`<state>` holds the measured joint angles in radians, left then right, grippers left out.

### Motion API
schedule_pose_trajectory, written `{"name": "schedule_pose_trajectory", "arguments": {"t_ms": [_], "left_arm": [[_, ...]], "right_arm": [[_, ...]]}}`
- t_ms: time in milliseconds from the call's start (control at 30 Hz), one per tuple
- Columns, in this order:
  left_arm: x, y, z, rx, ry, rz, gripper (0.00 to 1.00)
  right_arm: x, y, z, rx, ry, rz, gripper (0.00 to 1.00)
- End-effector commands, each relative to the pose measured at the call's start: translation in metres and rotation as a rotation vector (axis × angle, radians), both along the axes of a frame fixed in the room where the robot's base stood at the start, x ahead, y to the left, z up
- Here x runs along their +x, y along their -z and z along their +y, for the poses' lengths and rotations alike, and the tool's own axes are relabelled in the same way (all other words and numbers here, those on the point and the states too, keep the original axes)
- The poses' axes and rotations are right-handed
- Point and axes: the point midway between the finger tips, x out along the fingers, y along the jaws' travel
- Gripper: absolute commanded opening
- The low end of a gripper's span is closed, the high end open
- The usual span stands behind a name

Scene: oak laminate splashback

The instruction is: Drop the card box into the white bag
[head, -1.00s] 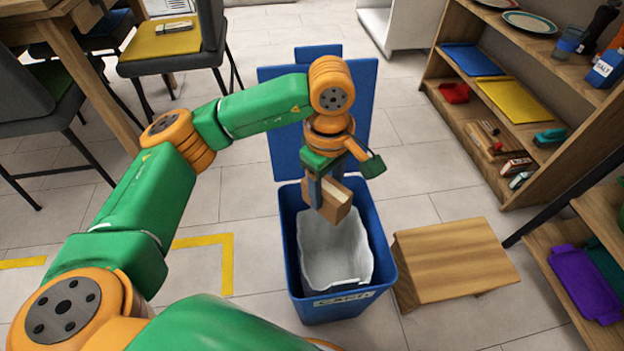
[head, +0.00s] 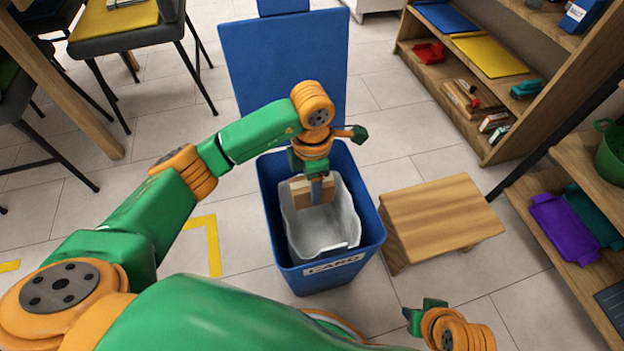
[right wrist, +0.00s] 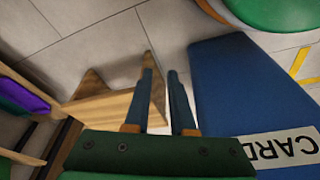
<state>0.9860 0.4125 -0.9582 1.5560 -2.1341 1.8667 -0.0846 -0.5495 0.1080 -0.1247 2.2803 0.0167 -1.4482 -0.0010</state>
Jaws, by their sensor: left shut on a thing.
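My left gripper (head: 317,190) is shut on the brown card box (head: 299,193). It holds the box at the far side of the white bag's (head: 318,243) opening, seemingly at or just below the rim. The bag lines a blue bin (head: 267,220) labelled CARD, and the visible part of its inside is empty. The gripper hides part of the box. My right gripper is low at the right of the head view; in the right wrist view its two fingers (right wrist: 160,75) are apart with nothing between them.
The bin's blue lid (head: 285,65) stands open behind it. A wooden stool (head: 440,212) is right of the bin, and the bin's side (right wrist: 240,90) is close to my right gripper. Shelves (head: 480,140) stand at the right, chairs (head: 125,50) at the upper left.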

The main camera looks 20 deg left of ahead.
Motion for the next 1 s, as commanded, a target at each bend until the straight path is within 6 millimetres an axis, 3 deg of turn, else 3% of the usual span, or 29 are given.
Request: {"name": "schedule_pose_trajectory", "arguments": {"t_ms": [200, 467, 500, 600, 867, 1000], "left_arm": [[0.0, 0.01, 0.0, -0.001, 0.001, 0.0, 0.03], [0.0, 0.01, 0.0, -0.001, 0.002, 0.0, 0.03], [0.0, 0.009, 0.0, -0.001, 0.002, 0.0, 0.63], [0.0, 0.009, 0.0, -0.001, 0.002, 0.0, 0.9], [0.0, 0.009, 0.0, -0.001, 0.002, 0.0, 0.9], [0.001, -0.007, 0.0, -0.001, 0.002, -0.003, 0.9]], "right_arm": [[-0.004, -0.018, 0.0, 0.002, -0.001, -0.013, 0.23], [-0.005, -0.021, 0.0, 0.003, -0.001, -0.014, 0.23], [-0.005, -0.021, 0.0, 0.003, -0.001, -0.014, 0.23], [-0.004, -0.021, 0.0, 0.003, -0.001, -0.014, 0.23], [-0.004, -0.021, 0.0, 0.003, -0.001, -0.015, 0.23], [-0.002, -0.012, -0.001, 0.0, 0.0, -0.003, 0.23]]}}
